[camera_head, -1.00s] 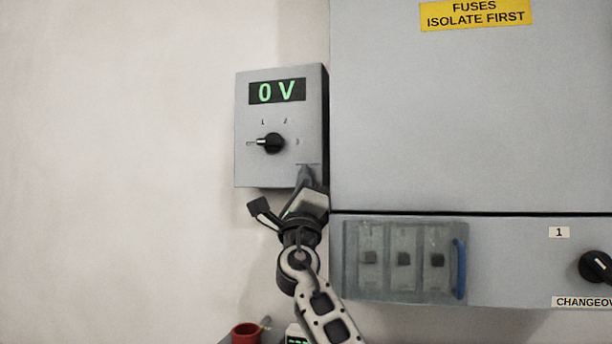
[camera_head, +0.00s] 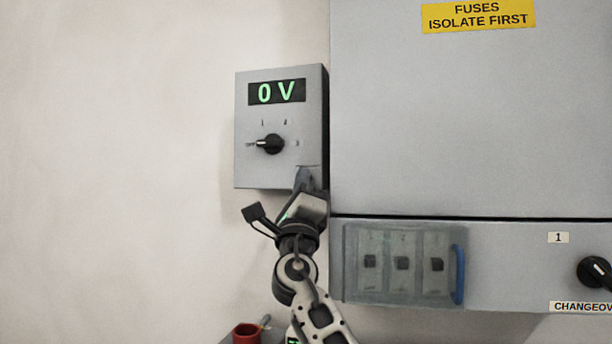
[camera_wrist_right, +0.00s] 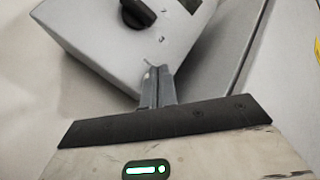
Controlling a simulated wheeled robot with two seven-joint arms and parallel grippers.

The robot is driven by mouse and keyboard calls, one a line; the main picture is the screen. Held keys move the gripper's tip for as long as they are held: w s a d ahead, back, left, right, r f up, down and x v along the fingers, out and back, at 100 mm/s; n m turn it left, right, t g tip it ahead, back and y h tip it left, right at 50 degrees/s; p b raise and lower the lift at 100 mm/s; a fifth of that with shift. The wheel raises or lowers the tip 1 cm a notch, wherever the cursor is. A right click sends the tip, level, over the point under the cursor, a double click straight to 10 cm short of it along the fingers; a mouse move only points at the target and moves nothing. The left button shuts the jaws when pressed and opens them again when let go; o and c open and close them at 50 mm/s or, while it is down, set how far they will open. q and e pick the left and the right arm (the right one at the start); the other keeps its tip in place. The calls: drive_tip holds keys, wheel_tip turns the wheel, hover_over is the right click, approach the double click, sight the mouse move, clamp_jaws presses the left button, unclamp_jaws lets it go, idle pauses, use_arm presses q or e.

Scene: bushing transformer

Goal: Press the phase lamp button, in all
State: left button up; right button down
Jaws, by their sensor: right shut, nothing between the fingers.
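A grey meter box (camera_head: 250,172) hangs on the wall, with a green "0 V" display (camera_head: 277,92) and a black selector knob (camera_head: 271,144) whose white pointer is at the left mark. My right gripper (camera_head: 304,174) is shut and empty, with its fingertips at the lower right of the box's front. In the right wrist view the closed fingertips (camera_wrist_right: 153,72) reach the lower part of the box (camera_wrist_right: 105,50); I cannot tell whether they touch it. No phase lamp button can be made out; the fingers cover that spot. My left gripper is not in view.
A large grey cabinet (camera_head: 450,120) stands close to the box's right. Below are a clear fuse cover (camera_head: 385,290) with a blue handle (camera_head: 458,274) and a changeover knob (camera_head: 594,272). The wall to the left is clear.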

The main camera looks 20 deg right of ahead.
drive_tip(key=s+a+p, duration=0.1)
drive_tip(key=s+p, duration=0.1)
drive_tip(key=s+a+p, duration=0.1)
drive_tip(key=s, duration=0.1)
drive_tip(key=shift+a+p, duration=0.3)
drive_tip(key=shift+a, duration=0.05)
idle(0.5)
